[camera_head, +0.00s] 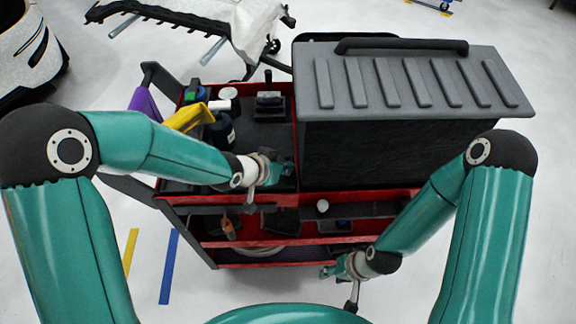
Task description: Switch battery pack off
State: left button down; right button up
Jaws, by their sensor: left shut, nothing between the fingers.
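My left gripper (277,173) is shut and empty over the front part of the red cart's top tray (172,187), left of a large dark box (400,155). My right gripper (330,271) is low in front of the cart, near its bottom shelf; its fingers are too small to read. The large box has a grey ribbed lid with a black handle. A small black device (269,102) stands at the back of the tray. I cannot tell which of these is the battery pack, and no switch can be made out.
Bottles (221,130), a yellow tool (190,117) and a purple item (144,103) are at the tray's left. Lower shelves hold an orange-handled tool (228,228) and a white round item (322,206). A stand with white sheeting (256,28) is behind.

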pick_arm(q)
jog(key=shift+w+a, duration=0.1)
jog(key=shift+a, duration=0.1)
jog(key=shift+r, duration=0.2)
jog(key=shift+r+p, duration=0.25)
jog(key=shift+p, duration=0.1)
jog(key=r+p, duration=0.2)
jog(key=r, duration=0.2)
jog(key=shift+d+p, duration=0.25)
jog(key=shift+p, duration=0.15)
jog(key=shift+s+a+r+b, duration=0.15)
jog(key=shift+s+a+b, duration=0.1)
jog(key=shift+s, duration=0.15)
jog(key=shift+s+a+r+b, duration=0.1)
jog(key=shift+s+r+b, duration=0.05)
jog(key=shift+s+b, duration=0.15)
jog(key=s+d+p+v, duration=0.1)
jog(key=v, duration=0.6)
jog(key=shift+s+r, duration=0.3)
jog(key=shift+s, duration=0.05)
